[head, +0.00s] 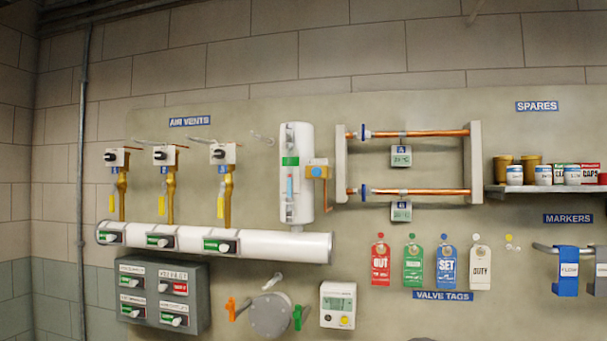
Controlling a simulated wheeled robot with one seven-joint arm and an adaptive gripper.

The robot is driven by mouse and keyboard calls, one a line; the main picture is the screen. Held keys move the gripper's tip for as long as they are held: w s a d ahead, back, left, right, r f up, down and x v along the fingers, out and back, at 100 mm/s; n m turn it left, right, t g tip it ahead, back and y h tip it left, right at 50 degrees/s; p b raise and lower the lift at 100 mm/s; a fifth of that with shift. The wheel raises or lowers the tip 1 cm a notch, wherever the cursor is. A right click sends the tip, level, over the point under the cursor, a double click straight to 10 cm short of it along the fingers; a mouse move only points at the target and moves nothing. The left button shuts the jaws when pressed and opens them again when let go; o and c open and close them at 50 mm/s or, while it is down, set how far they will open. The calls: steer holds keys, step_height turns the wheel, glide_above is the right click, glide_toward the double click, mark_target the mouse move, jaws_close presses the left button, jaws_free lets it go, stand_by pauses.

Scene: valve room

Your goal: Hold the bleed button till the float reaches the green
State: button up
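A white upright float gauge (304,140) is on the wall panel near the middle of the head view. Its narrow sight window has a green band (290,161) in the upper part. A light blue column (290,187) stands below the green band; its top is under the band. I cannot make out the float clearly. A small brass-orange block (323,168) sits at the gauge's right side and bears a blue round button (316,171), which looks like the bleed button. Nothing touches the button. My gripper is not in view.
Copper pipes (430,133) in a white frame lie to the right. Hanging valve tags (414,265), a shelf (540,189) and a grey switch box (195,285) surround it.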

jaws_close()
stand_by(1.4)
